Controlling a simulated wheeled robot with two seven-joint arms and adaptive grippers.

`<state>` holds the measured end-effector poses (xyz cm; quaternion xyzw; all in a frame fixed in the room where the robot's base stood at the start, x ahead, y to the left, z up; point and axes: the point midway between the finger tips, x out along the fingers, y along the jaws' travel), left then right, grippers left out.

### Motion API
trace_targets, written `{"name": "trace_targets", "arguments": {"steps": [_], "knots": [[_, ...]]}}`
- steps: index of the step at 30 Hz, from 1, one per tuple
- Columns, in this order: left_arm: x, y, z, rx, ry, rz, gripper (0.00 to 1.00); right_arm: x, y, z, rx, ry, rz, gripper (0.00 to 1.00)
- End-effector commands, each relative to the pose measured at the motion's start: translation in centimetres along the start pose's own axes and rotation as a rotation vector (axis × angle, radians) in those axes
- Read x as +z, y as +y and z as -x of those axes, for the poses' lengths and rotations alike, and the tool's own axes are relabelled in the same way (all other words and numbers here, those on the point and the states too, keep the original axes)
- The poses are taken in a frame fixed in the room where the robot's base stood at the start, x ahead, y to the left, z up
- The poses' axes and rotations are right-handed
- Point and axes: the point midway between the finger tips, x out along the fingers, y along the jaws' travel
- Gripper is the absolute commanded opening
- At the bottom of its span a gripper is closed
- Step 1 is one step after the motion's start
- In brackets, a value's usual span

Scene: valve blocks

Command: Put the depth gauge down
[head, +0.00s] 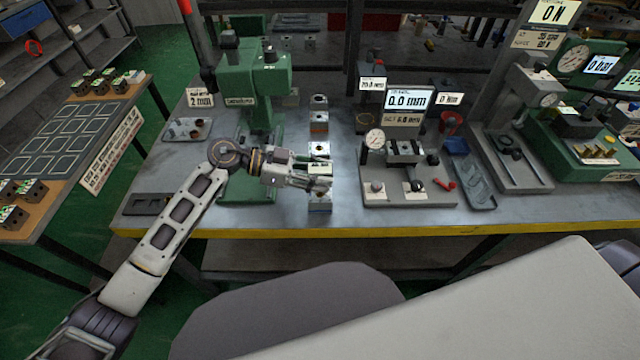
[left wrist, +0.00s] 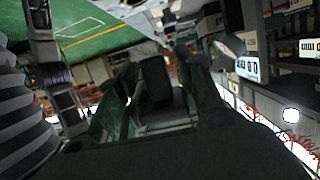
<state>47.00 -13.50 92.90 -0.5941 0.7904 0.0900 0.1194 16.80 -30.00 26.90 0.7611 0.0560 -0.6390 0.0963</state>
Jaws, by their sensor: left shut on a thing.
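My left gripper (head: 318,174) reaches in from the left over the workbench (head: 255,212), above a row of metal blocks. It is shut on a dark piece, which I take to be the depth gauge (left wrist: 155,82), seen between the dark fingers in the left wrist view. In the head view the gripper mostly hides this piece. Below and behind the gripper are metal valve blocks (head: 319,121), the nearest (head: 320,206) partly covered by it. I cannot tell whether the held piece touches a block. My right gripper is not in view.
A green press (head: 255,85) stands left of the block row. A dial gauge fixture (head: 408,193) with a 0.0 mm display (head: 409,100) stands to the right. A dark tray (head: 150,204) lies at the front left. Bare bench shows between tray and press.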

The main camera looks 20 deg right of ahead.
Motion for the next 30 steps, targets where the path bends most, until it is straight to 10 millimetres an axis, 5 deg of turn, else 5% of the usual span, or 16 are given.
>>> {"name": "trace_targets", "arguments": {"steps": [18, 30], "knots": [[3.4, 0.0, -1.1, 0.000, 0.001, -0.001, 0.09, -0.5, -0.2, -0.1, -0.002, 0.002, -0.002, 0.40], [3.6, 0.0, -1.1, 0.000, 0.000, 0.000, 0.09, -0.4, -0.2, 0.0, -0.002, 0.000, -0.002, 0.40]]}}
